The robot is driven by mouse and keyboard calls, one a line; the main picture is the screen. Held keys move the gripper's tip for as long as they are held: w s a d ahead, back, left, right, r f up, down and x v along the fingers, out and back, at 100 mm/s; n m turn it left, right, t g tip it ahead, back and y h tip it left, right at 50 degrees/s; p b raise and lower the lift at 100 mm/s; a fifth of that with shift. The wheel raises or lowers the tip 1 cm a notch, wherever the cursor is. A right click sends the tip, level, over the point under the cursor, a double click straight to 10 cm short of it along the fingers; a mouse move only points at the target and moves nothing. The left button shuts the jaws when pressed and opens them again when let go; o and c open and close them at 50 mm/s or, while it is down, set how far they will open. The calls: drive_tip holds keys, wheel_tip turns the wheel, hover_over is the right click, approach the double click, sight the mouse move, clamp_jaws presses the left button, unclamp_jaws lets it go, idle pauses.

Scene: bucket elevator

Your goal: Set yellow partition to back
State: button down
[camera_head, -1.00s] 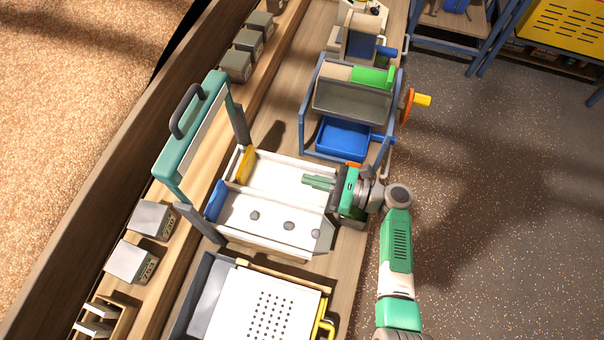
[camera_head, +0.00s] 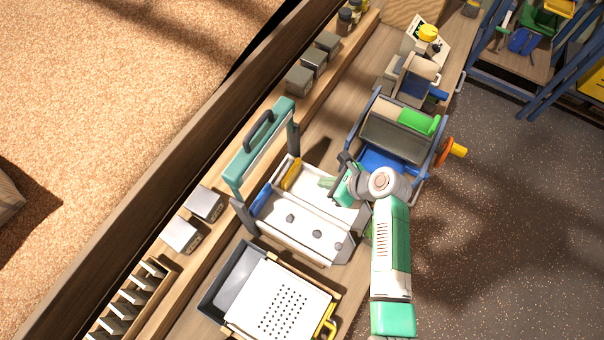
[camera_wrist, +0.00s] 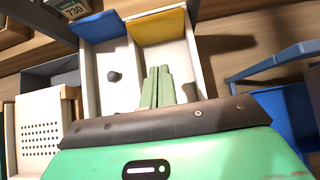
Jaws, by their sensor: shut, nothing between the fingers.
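The yellow partition (camera_head: 291,173) stands at the far end of one lane of the white two-lane tray (camera_head: 300,243). It also shows in the wrist view (camera_wrist: 157,27), upright across the right lane. The blue partition (camera_head: 261,201) stands at the same end of the other lane, and shows in the wrist view (camera_wrist: 101,27). My gripper (camera_head: 326,182) is over the yellow partition's lane, a gap away from the partition. In the wrist view its green fingers (camera_wrist: 157,75) are together and empty, pointing toward the yellow partition.
A teal-topped frame with a dark handle (camera_head: 262,145) stands over the partition end. Dark lumps (camera_head: 290,218) lie in the blue partition's lane. A blue-framed machine (camera_head: 395,140) stands beyond my gripper. A perforated white box (camera_head: 280,300) is on the near side.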

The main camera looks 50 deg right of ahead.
sight(293, 175)
drive_tip(key=b+x, duration=0.1)
drive_tip(key=x, duration=0.4)
drive_tip(key=shift+w+f, duration=0.2)
drive_tip(key=shift+f, duration=0.15)
drive_tip(key=w, duration=0.2)
drive_tip(key=shift+w+a+r, duration=0.25)
drive_tip(key=shift+a, duration=0.05)
drive_tip(key=shift+w+a, duration=0.15)
drive_tip(key=shift+w, duration=0.4)
